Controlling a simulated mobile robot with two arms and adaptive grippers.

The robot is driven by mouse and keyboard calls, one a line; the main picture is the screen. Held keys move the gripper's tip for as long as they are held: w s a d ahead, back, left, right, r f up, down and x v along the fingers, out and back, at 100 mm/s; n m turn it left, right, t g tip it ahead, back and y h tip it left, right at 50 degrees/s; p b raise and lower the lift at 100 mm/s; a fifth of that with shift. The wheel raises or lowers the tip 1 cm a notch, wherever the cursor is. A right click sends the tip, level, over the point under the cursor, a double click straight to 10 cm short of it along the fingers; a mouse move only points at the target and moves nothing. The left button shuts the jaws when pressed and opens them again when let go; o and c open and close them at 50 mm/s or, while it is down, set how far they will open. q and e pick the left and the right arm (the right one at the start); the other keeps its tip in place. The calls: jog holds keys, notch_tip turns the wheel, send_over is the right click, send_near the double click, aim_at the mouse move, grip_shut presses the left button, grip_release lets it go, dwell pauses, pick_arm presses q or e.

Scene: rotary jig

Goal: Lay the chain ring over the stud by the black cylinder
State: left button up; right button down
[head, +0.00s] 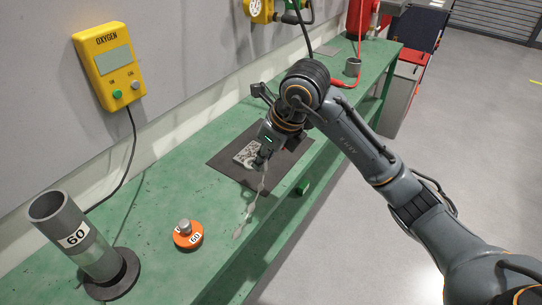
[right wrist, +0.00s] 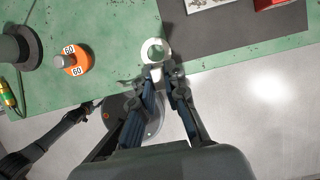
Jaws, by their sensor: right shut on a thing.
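My right gripper (head: 262,155) is above the front edge of the green bench and shut on the chain ring. In the right wrist view the pale ring (right wrist: 144,50) sticks out beyond the fingertips (right wrist: 165,76), with green bench showing through its hole. The dark grey cylinder (head: 75,240), marked 60, stands upright at the left. An orange disc (head: 183,241), marked 60, with a grey stud (head: 185,227) on top, stands right of it. The ring is apart from the stud.
A dark mat (head: 228,164) with a printed sheet (head: 246,154) lies under and behind my gripper. A yellow oxygen box (head: 108,65) hangs on the wall with its cable down to the bench. A grey cup (head: 353,66) stands at the far end. Bench between disc and mat is clear.

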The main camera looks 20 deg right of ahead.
jog(key=w+d+f, duration=0.1)
jog(key=w+f, duration=0.1)
jog(key=w+d+f+p, duration=0.1)
jog(key=w+d+f, duration=0.1)
jog(key=w+f, duration=0.1)
jog(key=w+d+f+p, duration=0.1)
jog(key=w+d+f, duration=0.1)
jog(key=w, duration=0.1)
jog(key=shift+d+f, duration=0.15)
jog(key=shift+f, duration=0.1)
jog(key=shift+d+f, duration=0.1)
jog(key=shift+f, duration=0.1)
notch_tip(320, 180, down, 3)
jog(key=shift+w+f+p, duration=0.1)
jog(key=shift+p, duration=0.8)
jog(key=shift+f, duration=0.25)
jog(key=c, duration=1.4)
grip_release()
